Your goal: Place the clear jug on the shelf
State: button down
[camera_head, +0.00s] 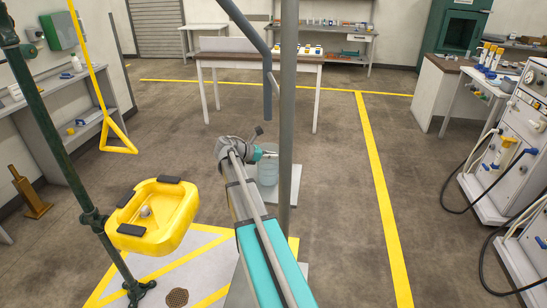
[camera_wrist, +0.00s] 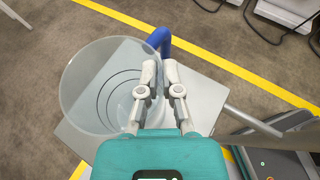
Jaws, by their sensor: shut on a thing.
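The clear jug (camera_head: 268,172) hangs at the end of my arm in the head view, partly hidden by the arm and a grey pole. In the wrist view the jug (camera_wrist: 88,85) is a wide, see-through round vessel left of the fingers. My gripper (camera_wrist: 162,82) is shut on the jug at its right side; a curved blue piece (camera_wrist: 163,36) beside the fingertips looks like its handle. My gripper (camera_head: 261,153) is small in the head view. A grey shelf unit (camera_head: 352,36) with several small items stands against the back wall. Another shelf (camera_head: 50,101) runs along the left wall.
A table (camera_head: 262,60) stands in front of the back shelf unit. A yellow basin (camera_head: 155,238) on a green stand is at the lower left. White machines with black hoses (camera_head: 508,150) stand at the right. Open floor with yellow lines lies between.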

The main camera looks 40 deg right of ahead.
jog(key=shift+f, duration=0.1)
jog(key=c, duration=0.8)
grip_release()
jog(key=p+v, duration=0.4)
jog(key=v, duration=0.8)
jog(key=shift+r+p, duration=0.2)
jog(key=shift+p, duration=0.1)
jog(key=shift+s+a+f, duration=0.1)
